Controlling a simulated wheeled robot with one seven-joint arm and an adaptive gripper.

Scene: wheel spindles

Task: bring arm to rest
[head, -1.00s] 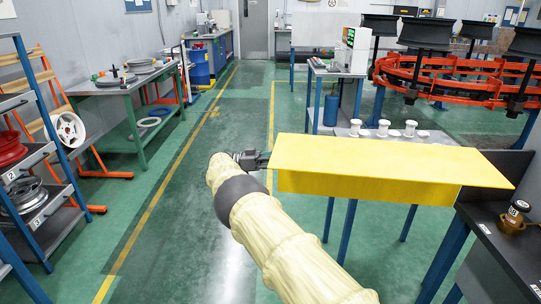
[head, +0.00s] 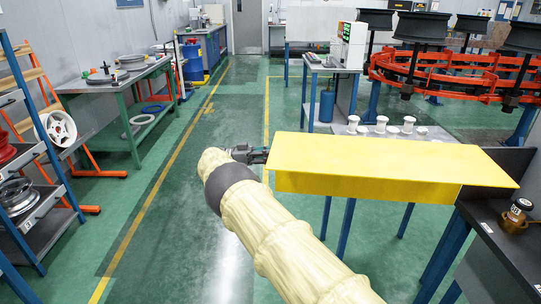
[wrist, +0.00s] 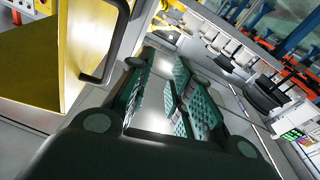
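My arm reaches forward from the bottom of the head view. My gripper (head: 262,155) is at the left end of a yellow box-like piece (head: 380,158), and its tips are partly hidden there. In the wrist view my gripper (wrist: 160,100) shows two green-padded fingers with a gap between them and nothing held. The yellow piece (wrist: 85,45) with a black handle (wrist: 112,55) is beside the fingers on the left. I cannot tell whether the gripper touches it.
Several white cups stand on a grey table (head: 435,134) behind the yellow piece. A dark bench (head: 500,262) with a brass-based item (head: 517,216) is at right. A green-framed table (head: 125,82) and a wheel rack (head: 45,225) are at left. The floor aisle (head: 190,200) is clear.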

